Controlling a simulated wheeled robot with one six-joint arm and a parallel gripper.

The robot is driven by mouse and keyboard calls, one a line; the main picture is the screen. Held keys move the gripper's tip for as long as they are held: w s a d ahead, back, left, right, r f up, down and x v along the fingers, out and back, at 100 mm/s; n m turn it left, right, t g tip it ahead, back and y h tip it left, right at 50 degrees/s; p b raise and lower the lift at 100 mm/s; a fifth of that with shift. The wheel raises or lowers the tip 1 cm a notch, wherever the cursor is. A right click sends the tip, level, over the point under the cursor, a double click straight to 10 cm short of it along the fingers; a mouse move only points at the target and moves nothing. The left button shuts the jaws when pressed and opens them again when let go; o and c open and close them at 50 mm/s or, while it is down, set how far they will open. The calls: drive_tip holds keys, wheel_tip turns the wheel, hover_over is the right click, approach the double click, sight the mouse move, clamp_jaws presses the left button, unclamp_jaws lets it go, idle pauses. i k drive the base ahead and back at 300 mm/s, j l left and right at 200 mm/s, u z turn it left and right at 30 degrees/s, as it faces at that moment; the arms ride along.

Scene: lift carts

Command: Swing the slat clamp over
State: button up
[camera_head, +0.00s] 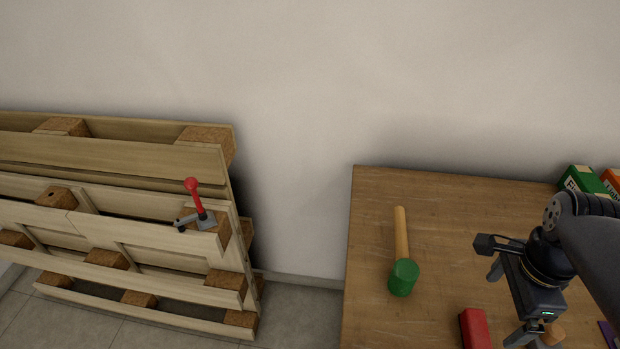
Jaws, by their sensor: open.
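The slat clamp (200,214) is a small grey metal toggle clamp with a red handle. It is mounted on the right end of a slat of the wooden pallet stack (120,155), at the left of the head view. The red handle stands up, tilted slightly left, and the grey arm points left over the slat. My gripper (512,308) is over the wooden table at the right, far from the clamp. Its two fingers are apart and point down toward the table. A wooden knob-like piece lies partly hidden by a finger.
The wooden table (375,240) holds a green-headed mallet (402,275), a red block (475,328) and green and orange boxes (588,182) at the back right. A gap of tiled floor (300,315) lies between the pallet wood and the table. A plain wall stands behind.

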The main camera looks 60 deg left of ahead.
sight(191, 183)
drive_tip(key=u, duration=2.8)
drive_tip(key=i+j+u, duration=0.15)
drive_tip(key=u, duration=0.15)
drive_tip(key=i+j+u, duration=0.15)
drive_tip(key=u, duration=0.15)
drive_tip(key=j, duration=0.1)
